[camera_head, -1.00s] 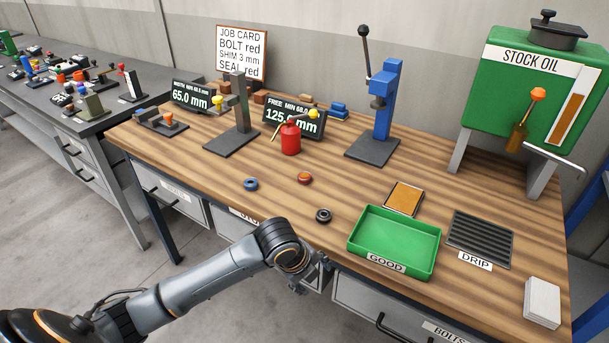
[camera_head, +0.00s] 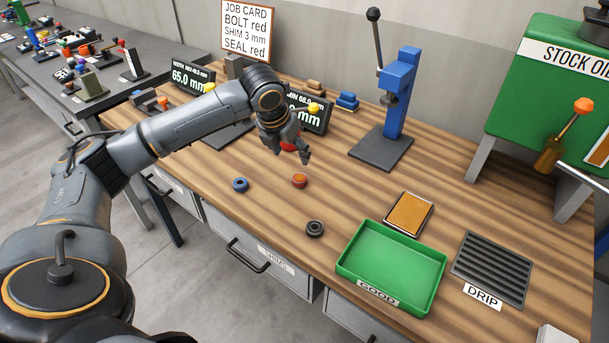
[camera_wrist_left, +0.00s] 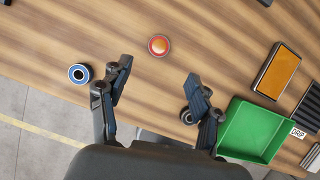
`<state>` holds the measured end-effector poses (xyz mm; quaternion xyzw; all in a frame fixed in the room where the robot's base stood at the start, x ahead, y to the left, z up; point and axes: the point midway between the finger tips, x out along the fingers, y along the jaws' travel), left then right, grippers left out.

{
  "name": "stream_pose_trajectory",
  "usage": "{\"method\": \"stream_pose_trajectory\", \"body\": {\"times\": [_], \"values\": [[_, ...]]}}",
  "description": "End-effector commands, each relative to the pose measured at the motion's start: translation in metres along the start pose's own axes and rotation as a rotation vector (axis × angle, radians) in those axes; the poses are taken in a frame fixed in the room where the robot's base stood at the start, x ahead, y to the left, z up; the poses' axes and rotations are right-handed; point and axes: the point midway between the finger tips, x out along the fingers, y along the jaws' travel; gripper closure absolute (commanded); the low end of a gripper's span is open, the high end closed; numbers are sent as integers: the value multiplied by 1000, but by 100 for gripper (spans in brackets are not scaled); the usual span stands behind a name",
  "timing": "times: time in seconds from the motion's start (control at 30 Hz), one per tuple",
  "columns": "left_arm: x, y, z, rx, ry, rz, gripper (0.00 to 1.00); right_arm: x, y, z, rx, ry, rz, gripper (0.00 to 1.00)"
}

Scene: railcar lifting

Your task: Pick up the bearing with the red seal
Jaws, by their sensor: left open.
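The bearing with the red seal (camera_head: 300,181) lies flat on the wooden bench, and it also shows in the left wrist view (camera_wrist_left: 158,45). A blue-sealed bearing (camera_head: 241,185) lies to its left, also in the wrist view (camera_wrist_left: 79,73). A black bearing (camera_head: 314,229) lies nearer the bench's front edge; in the wrist view it is partly hidden by a finger. My left gripper (camera_head: 299,155) is open and empty, above the bench just behind the red-sealed bearing in the head view. In the wrist view the red-sealed bearing shows beyond the gap between the fingers (camera_wrist_left: 157,75). My right gripper does not show.
A green GOOD tray (camera_head: 347,267) stands at the front, with an orange-topped pad (camera_head: 409,214) and a DRIP grate (camera_head: 490,268) to its right. A blue press (camera_head: 394,105) stands behind.

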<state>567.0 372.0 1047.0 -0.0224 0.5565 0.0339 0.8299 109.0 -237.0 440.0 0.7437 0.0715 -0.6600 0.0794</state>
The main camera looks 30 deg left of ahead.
Motion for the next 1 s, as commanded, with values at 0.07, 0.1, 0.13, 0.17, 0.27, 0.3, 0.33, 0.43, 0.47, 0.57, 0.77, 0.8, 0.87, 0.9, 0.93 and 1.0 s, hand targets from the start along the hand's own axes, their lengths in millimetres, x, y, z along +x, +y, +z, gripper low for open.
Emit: {"method": "stream_pose_trajectory", "body": {"times": [0.07,0.1,0.13,0.17,0.27,0.3,0.33,0.43,0.47,0.57,0.77,0.8,0.87,0.9,0.93,1.0], "values": [[17,-1,-1,-1,5,0,37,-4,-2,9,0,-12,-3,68],[26,-1,-1,-2,5,-2,37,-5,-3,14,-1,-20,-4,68],[32,-1,-1,-2,5,0,37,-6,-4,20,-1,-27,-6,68],[38,-1,-1,-3,4,0,37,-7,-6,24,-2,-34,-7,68],[54,-1,-1,-2,2,-1,37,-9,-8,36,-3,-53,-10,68],[59,-1,-1,-2,2,0,37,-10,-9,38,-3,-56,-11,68],[62,-1,0,-2,1,0,37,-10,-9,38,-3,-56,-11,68],[69,-1,-1,-2,1,0,37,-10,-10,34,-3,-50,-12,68],[70,-1,-1,-2,1,0,37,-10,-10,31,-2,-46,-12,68],[79,0,-1,-3,2,0,37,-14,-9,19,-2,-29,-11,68],[109,0,-3,-3,2,0,37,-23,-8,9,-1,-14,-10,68],[114,0,-3,-3,1,0,37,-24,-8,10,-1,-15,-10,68],[118,0,-3,-2,1,0,37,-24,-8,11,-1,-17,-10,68],[120,0,-3,-2,0,0,37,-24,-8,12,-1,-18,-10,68],[121,0,-3,-2,-1,0,37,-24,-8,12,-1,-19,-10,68],[122,0,-3,-1,-1,0,37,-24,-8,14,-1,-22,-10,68]]}}
